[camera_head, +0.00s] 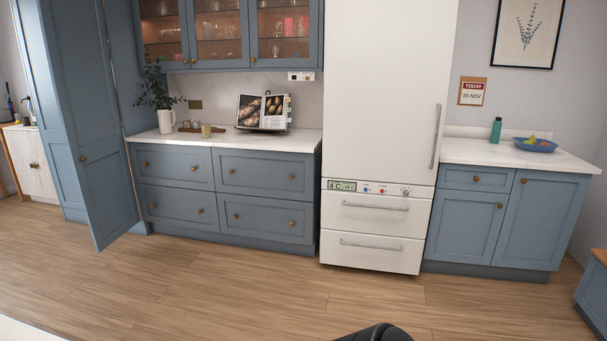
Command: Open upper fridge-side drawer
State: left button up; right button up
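The upper blue drawer (262,175) directly left of the fridge is shut, with two small brass knobs on its front. Below it is a matching lower drawer (266,219), also shut. The tall white fridge (380,90) stands to their right, its door shut. On the fridge's other side, a smaller blue drawer (476,179) with one knob is shut above a cupboard door. Neither of my grippers shows in the head view. A dark rounded piece at the bottom edge is too cut off to identify.
A tall blue cabinet door (90,140) stands open at the left, reaching over the floor. The wooden floor (230,285) before the drawers is clear. The worktop (225,141) holds a jug, a cup and an open book. A white surface (22,330) fills the bottom-left corner.

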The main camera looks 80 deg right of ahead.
aim_at(286, 176)
jog(key=z, duration=1.55)
jog(key=j+z, duration=0.2)
jog(key=z, duration=0.3)
jog(key=j+z, duration=0.25)
jog(key=z, duration=0.2)
jog(key=k+l, duration=0.05)
